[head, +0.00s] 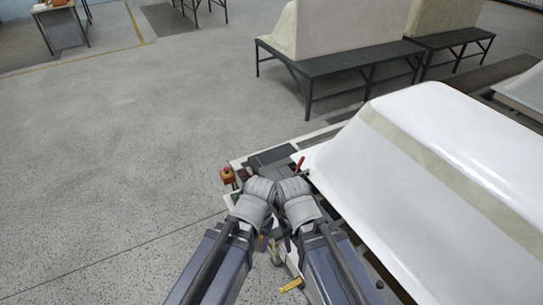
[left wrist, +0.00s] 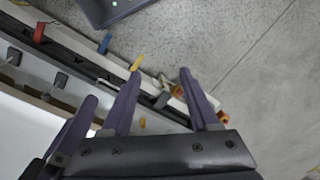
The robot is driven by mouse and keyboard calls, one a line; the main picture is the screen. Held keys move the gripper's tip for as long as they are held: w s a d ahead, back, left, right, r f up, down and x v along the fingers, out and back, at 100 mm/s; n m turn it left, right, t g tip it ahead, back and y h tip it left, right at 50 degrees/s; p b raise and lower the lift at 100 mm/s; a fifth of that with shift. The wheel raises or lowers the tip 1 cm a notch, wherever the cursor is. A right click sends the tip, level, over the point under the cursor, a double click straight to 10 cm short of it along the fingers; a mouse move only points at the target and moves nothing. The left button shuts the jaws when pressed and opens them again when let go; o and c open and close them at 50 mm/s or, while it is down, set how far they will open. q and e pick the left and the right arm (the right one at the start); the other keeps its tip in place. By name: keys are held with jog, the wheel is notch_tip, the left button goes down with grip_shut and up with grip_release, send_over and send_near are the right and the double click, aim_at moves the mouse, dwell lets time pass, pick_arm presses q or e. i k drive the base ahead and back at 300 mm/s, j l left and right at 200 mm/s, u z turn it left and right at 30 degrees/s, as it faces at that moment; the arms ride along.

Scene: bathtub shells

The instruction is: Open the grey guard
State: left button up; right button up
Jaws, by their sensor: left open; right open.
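A dark grey flat panel (head: 270,159) lies on the near end of the machine frame in the head view; it may be the grey guard, but I cannot tell for sure. A red handle (head: 300,163) stands at its right. My left gripper (head: 264,240) and right gripper (head: 287,241) are close together below it in the picture, partly hidden by my own wrists. In the left wrist view my left gripper (left wrist: 160,86) has its purple fingers spread, with nothing visibly held. A yellow handle (left wrist: 136,63) shows near one fingertip.
A large white tub shell (head: 440,150) fills the right side. A red button box (head: 228,175) sits at the frame's left corner. Another yellow handle (head: 291,285) is lower down. A blue handle (left wrist: 105,43) and red handle (left wrist: 39,32) line the rail. Floor at left is clear.

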aim_at(261, 160)
jog(key=i+j+z, duration=0.15)
jog(key=z, duration=0.25)
jog(key=i+j+z, duration=0.15)
jog(key=z, duration=0.25)
jog(key=i+j+z, duration=0.15)
jog(key=j, duration=0.25)
jog(key=i+j+z, duration=0.15)
jog(key=j, duration=0.3)
jog(key=i+j+z, duration=0.2)
jog(key=j, duration=0.2)
jog(key=i+j, duration=0.1)
jog(key=j, duration=1)
jog(key=i+j, duration=0.15)
jog(key=j, duration=0.4)
